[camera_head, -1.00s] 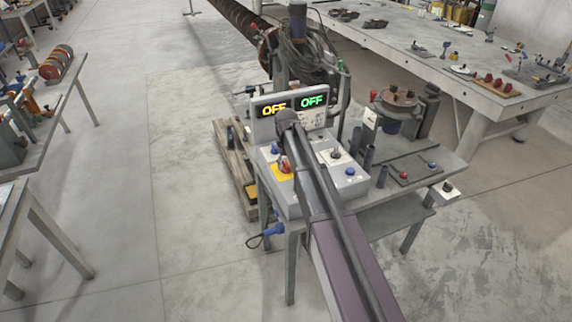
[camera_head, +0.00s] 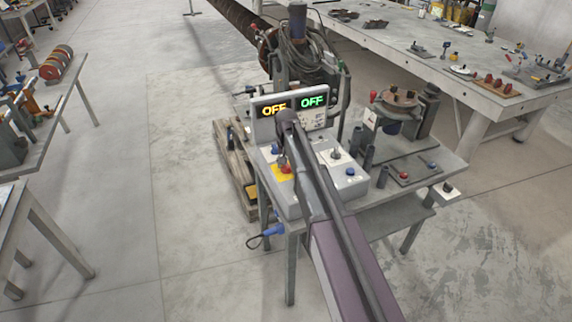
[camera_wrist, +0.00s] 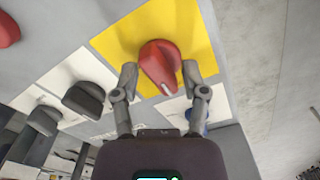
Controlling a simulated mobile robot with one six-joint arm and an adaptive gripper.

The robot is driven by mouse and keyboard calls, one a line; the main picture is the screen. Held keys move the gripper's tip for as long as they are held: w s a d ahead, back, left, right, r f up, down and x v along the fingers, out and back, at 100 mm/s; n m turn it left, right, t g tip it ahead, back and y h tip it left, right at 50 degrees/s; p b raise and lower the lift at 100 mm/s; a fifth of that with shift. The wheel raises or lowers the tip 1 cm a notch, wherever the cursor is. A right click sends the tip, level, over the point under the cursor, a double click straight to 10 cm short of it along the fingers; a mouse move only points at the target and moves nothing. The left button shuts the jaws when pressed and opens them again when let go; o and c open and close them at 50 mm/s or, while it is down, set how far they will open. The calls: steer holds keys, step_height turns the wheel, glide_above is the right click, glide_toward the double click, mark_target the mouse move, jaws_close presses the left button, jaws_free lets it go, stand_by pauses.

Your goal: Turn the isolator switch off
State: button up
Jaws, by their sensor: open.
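The isolator switch is a red rotary knob (camera_wrist: 161,60) on a yellow plate (camera_wrist: 112,45), seen close up in the wrist view. Its raised grip runs roughly up and down in that picture, tilted a little. My gripper (camera_wrist: 159,73) is open, one finger on each side of the knob, with small gaps showing. In the head view the red knob (camera_head: 286,169) and yellow plate (camera_head: 277,175) sit on the grey control box (camera_head: 350,189), partly hidden by my gripper and arm. Two displays (camera_head: 274,109) behind read OFF in yellow and OFF in green.
Black knobs (camera_wrist: 83,101) on white plates and another red part (camera_wrist: 8,30) lie near the switch in the wrist view. A blue button (camera_head: 350,172) is on the box's right. Cylinders and a small fixture stand right of the box.

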steer(key=m, duration=1.2)
steer(key=shift+m, duration=0.3)
step_height(320, 180, up, 14)
steer(key=p, duration=1.4)
steer(key=s+d+f+n+b, duration=0.3)
steer(key=s+f+n+b, duration=0.1)
steer(key=s, duration=0.5)
steer(key=s+d+f+n+b, duration=0.3)
steer(key=s+f+n+b, duration=0.1)
steer(key=s, duration=0.5)
steer(key=s+d+f+n+b, duration=0.4)
steer(key=s+f+n+b, duration=0.1)
steer(key=s, duration=0.4)
steer(key=shift+n, duration=0.6)
steer(key=shift+w, duration=0.1)
steer(key=w+a+r+m+p, duration=0.2)
steer(key=w+a+r+p, duration=0.1)
steer(key=w, duration=0.6)
steer(key=w+a+r+m+p, duration=0.1)
steer(key=w+a+r+p, duration=0.2)
steer(key=w, duration=0.6)
steer(key=w+a+r+m+p, duration=0.2)
steer(key=w+a+r+p, duration=0.2)
steer(key=w+r+p, duration=0.2)
steer(key=w, duration=0.2)
steer(key=shift+w+r+m+p, duration=0.3)
steer(key=shift+w+r+p, duration=0.1)
